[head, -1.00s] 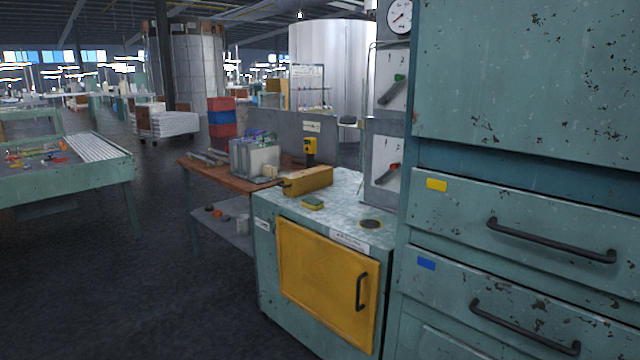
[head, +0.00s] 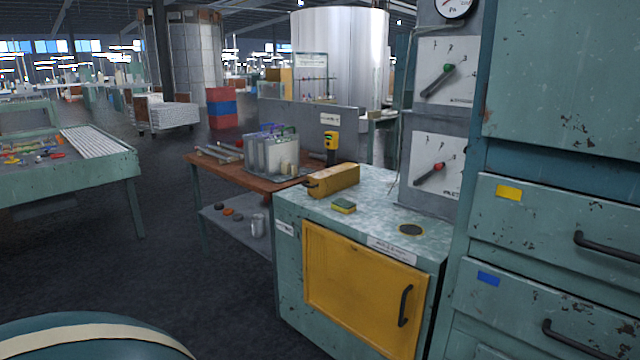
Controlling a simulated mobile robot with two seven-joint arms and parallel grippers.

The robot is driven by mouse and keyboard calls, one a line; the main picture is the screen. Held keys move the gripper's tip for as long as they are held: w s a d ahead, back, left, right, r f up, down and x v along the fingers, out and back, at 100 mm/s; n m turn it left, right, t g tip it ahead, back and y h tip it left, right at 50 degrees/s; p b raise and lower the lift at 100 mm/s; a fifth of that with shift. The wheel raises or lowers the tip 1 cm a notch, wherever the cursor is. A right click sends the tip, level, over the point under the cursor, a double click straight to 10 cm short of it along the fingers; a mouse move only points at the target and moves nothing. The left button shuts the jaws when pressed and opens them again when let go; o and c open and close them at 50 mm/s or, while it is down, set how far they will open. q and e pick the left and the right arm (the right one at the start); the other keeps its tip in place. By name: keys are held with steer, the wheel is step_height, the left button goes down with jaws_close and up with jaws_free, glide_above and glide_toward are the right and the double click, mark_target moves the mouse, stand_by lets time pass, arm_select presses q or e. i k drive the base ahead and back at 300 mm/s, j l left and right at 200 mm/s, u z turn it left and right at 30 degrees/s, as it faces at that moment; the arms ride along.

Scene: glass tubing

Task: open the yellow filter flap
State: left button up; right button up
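The yellow filter flap (head: 355,285) is a square panel on the front of a low teal cabinet (head: 290,290). It sits flush in its frame and looks closed. A black vertical handle (head: 404,306) is on its right side. Neither of my grippers is in the head view.
On the cabinet top are a yellow toolbox (head: 335,180), a sponge (head: 344,206) and a dark round disc (head: 411,230). A tall teal drawer unit (head: 540,220) stands close on the right. A wooden workbench (head: 235,172) is behind left. The dark floor (head: 180,280) at left is open.

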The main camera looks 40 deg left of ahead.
mark_target(329, 181)
steer(key=j+z, duration=0.15)
steer(key=j, duration=0.4)
steer(key=k+j+z, duration=0.1)
steer(key=j, duration=1.2)
steer(key=k+j+z, duration=0.1)
steer(key=j, duration=0.6)
steer(key=k+j, duration=0.15)
steer(key=j, duration=0.6)
